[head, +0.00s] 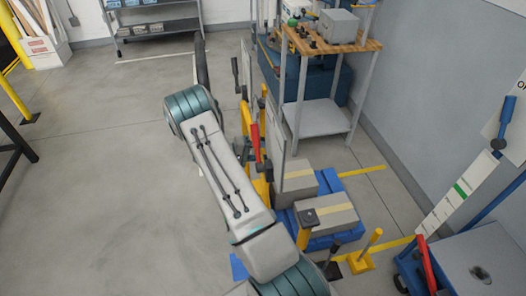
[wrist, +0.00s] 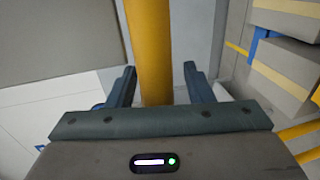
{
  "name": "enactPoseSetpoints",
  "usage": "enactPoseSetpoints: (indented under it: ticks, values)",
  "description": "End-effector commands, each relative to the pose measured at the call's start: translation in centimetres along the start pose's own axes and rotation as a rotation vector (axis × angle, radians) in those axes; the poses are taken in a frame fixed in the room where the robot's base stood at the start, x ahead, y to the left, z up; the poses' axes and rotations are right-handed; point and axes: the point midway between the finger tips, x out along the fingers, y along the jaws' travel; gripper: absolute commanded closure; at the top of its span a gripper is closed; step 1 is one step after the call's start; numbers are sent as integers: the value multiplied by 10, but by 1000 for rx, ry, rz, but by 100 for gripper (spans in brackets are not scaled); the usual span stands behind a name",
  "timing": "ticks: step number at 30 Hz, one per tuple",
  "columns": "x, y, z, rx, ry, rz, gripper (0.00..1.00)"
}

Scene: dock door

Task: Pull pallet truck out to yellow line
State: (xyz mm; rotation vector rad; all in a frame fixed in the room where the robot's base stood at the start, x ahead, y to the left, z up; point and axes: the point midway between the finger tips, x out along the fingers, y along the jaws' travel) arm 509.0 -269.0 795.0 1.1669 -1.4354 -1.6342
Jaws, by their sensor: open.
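Yellow metalwork that looks like the pallet truck (head: 246,118) stands in the middle of the head view, with a red lever (head: 255,141) beside it. My arm covers part of it. In the wrist view my gripper (wrist: 159,72) is open, with a thick yellow bar (wrist: 149,40) between its two fingers. Gaps show on both sides of the bar. I cannot tell which part of the yellow metalwork this bar is. My gripper is not clearly visible in the head view. Yellow line pieces (head: 362,171) show on the floor at right.
A blue pallet (head: 322,242) carries cardboard boxes (head: 326,214) right of my arm. A wooden-topped bench (head: 330,42) stands behind. A blue-framed cart (head: 470,265) and a short yellow post (head: 372,242) stand at lower right. Floor at left (head: 100,160) is clear.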

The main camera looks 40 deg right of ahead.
Motion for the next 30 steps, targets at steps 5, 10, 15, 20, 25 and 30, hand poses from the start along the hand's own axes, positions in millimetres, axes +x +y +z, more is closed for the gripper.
enactPoseSetpoints:
  ticks: [5, 10, 15, 20, 25, 30]
  values:
    - [-7, -1, 0, 0, 1, -1, 53]
    - [-35, -1, -1, 3, 2, -2, 53]
    - [-75, -2, -1, 2, 2, -3, 53]
    - [-107, -1, -1, 1, 0, -1, 53]
    - [-129, -1, -1, 2, -2, -1, 53]
    - [-137, 0, 0, 0, -3, 1, 53]
